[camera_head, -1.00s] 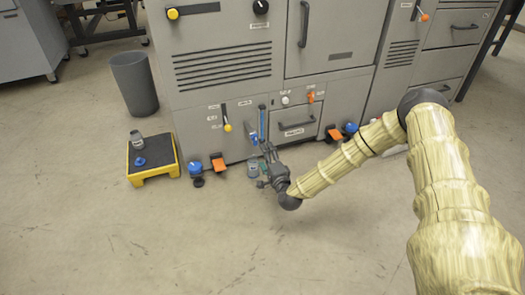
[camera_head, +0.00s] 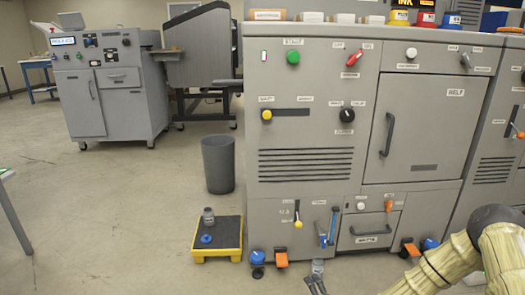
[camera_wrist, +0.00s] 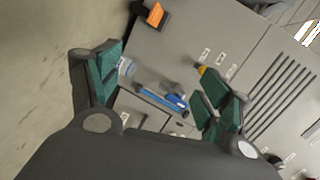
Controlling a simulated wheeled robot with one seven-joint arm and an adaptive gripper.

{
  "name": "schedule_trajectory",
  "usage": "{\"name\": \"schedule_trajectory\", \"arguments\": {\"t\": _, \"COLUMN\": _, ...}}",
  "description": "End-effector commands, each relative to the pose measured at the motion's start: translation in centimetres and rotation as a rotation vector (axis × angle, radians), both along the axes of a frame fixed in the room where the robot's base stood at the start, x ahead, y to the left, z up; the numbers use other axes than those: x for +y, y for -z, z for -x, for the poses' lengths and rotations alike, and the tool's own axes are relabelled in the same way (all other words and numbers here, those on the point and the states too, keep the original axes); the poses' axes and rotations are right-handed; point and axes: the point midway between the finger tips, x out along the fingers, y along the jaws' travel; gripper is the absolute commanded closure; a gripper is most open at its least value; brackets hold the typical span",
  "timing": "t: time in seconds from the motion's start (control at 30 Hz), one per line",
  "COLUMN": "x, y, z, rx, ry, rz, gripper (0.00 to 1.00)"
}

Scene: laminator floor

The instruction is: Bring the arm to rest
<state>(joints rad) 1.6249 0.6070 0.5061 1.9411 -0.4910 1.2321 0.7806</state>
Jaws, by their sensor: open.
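My gripper (camera_head: 315,285) shows at the bottom edge of the head view, low in front of the grey machine (camera_head: 305,125). Only its finger ends show there; part of my patterned arm (camera_head: 455,262) is at the lower right. In the wrist view my gripper (camera_wrist: 160,88) has its two teal-padded fingers wide apart, with nothing held between them. A small greyish jar (camera_head: 318,267) stands on the floor right by the fingers, apparently not gripped. A blue handle (camera_wrist: 163,101) on the machine front shows beyond the fingers.
A yellow step stool (camera_head: 218,254) with a dark top bears a small jar (camera_head: 208,215) and a blue lid (camera_head: 206,239). A grey bin (camera_head: 218,165) stands behind it. Orange pedals (camera_head: 281,258) stick out at the machine's base. Floor at left is clear.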

Motion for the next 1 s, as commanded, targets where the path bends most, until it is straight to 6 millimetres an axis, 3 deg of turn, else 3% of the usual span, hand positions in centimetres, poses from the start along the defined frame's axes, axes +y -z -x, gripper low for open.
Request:
{"name": "schedule_trajectory", "arguments": {"t": 0.03, "x": 1.9, "y": 0.6, "z": 2.2, "rx": 0.058, "ry": -0.055, "rz": 0.047, "gripper": 0.21}}
{"name": "schedule_trajectory", "arguments": {"t": 0.2, "x": 5.7, "y": 4.0, "z": 10.2, "rx": 0.249, "ry": -0.236, "rz": 0.231, "gripper": 0.21}}
{"name": "schedule_trajectory", "arguments": {"t": 0.4, "x": 6.9, "y": 6.3, "z": 20.5, "rx": 0.457, "ry": -0.461, "rz": 0.451, "gripper": 0.21}}
{"name": "schedule_trajectory", "arguments": {"t": 0.53, "x": 5.8, "y": 6.6, "z": 27.2, "rx": 0.585, "ry": -0.608, "rz": 0.594, "gripper": 0.21}}
{"name": "schedule_trajectory", "arguments": {"t": 0.7, "x": 3.1, "y": 5.8, "z": 34.8, "rx": 0.736, "ry": -0.777, "rz": 0.753, "gripper": 0.21}}
{"name": "schedule_trajectory", "arguments": {"t": 1.0, "x": -1.5, "y": 3.0, "z": 42.7, "rx": 0.912, "ry": -0.967, "rz": 0.929, "gripper": 0.21}}
